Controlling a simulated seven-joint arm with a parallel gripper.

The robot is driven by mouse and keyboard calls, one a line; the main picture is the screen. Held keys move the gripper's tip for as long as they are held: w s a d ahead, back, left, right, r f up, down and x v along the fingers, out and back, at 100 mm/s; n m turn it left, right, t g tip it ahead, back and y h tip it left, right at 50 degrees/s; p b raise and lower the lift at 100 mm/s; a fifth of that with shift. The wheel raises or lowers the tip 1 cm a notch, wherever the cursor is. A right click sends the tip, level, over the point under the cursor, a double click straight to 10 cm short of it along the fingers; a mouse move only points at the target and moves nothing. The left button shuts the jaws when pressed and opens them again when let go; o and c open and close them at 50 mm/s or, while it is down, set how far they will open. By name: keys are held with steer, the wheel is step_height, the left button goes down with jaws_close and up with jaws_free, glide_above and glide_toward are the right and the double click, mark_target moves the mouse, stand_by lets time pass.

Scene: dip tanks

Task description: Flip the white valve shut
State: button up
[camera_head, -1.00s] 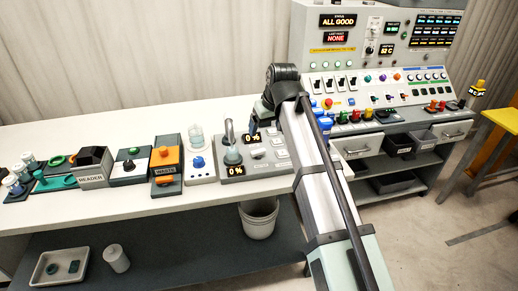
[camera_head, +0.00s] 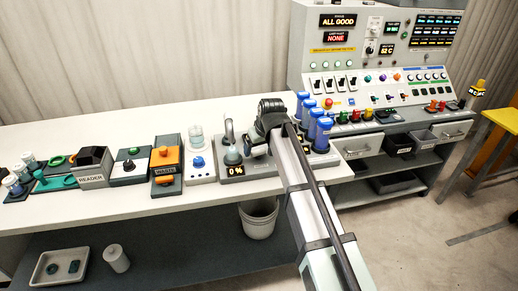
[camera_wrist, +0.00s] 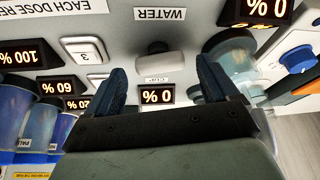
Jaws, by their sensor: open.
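The white valve (camera_wrist: 160,64) shows in the wrist view as a rounded white handle on a grey panel, below the "WATER" label and beside a "CUP" label. My gripper (camera_wrist: 158,68) is open and empty, with one dark blue finger on each side of the valve in the picture. I cannot tell whether the fingers reach down to it or touch it. In the head view my arm covers the valve and my fingertips. A glass cup (camera_head: 232,156) stands on the same grey panel, left of my wrist; it also shows in the wrist view (camera_wrist: 230,55).
Tall blue-capped tubes (camera_head: 316,125) stand close to the right of my wrist. A white unit with a blue knob (camera_head: 199,162) and an orange waste unit (camera_head: 165,158) stand to the left. Numbered buttons and lit percent displays (camera_wrist: 64,86) lie beside the valve.

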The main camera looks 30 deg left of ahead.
steer(key=shift+w+a+f, duration=0.1)
steer(key=shift+a+f, duration=0.05)
steer(key=shift+f, duration=0.3)
steer(key=shift+c, duration=0.3)
steer(key=c, duration=1)
steer(key=shift+m+t+h, duration=0.3)
steer(key=shift+m+t, duration=0.1)
steer(key=shift+m, duration=1)
steer(key=o, duration=1.1)
steer(key=shift+c, duration=0.2)
